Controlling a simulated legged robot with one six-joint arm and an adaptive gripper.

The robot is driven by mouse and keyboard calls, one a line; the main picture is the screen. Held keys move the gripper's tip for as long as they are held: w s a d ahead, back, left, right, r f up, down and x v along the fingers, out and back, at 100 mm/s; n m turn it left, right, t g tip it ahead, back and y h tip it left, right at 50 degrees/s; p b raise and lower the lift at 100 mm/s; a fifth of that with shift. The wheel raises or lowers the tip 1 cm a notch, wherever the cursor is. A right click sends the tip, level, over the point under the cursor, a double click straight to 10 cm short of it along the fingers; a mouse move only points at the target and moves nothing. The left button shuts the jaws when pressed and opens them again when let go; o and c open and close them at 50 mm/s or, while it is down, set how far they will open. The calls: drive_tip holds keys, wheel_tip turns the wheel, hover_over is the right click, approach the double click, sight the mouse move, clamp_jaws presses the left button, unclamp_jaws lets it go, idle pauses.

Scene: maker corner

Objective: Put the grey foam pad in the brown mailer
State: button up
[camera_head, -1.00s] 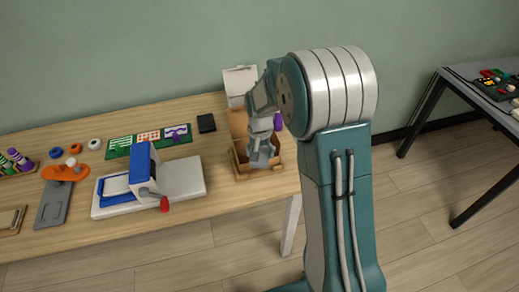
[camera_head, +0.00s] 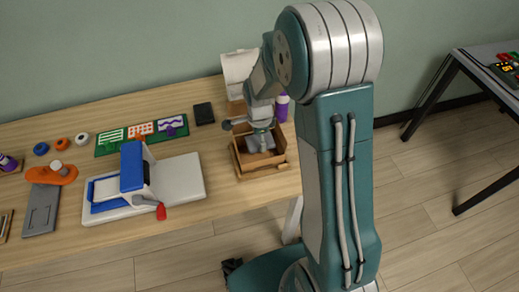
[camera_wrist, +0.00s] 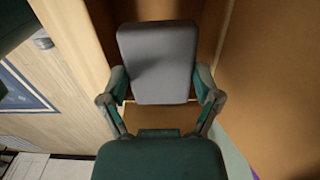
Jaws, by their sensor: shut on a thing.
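The brown mailer (camera_head: 263,171) is an open box on the wooden table, just left of my arm in the head view. Its brown walls (camera_wrist: 262,80) fill much of the wrist view. The grey foam pad (camera_wrist: 158,55) is a flat rounded slab between my two fingers. My gripper (camera_wrist: 160,82) is shut on it by its left and right edges. In the head view my gripper (camera_head: 262,133) points down over the mailer, and the pad (camera_head: 254,144) shows within the box outline. I cannot tell whether the pad touches the mailer's floor.
Left of the mailer is a white and blue press (camera_head: 180,180) with a red handle. A black block (camera_head: 204,113) and a green board (camera_head: 110,140) lie behind it. A purple bottle (camera_head: 282,107) stands close behind the mailer, right of my gripper.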

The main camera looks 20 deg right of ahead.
sight(258, 155)
drive_tip(key=f, duration=0.1)
drive_tip(key=a+f, duration=0.1)
drive_tip(key=f, duration=0.1)
drive_tip(key=shift+d+f, duration=0.25)
drive_tip(key=shift+f, duration=0.5)
drive_tip(key=shift+d+f, duration=0.25)
drive_tip(key=shift+f, duration=0.5)
drive_tip(key=shift+a, duration=0.1)
drive_tip(key=o, duration=0.5)
drive_tip(key=shift+a, duration=0.3)
drive_tip(key=shift+d, duration=0.2)
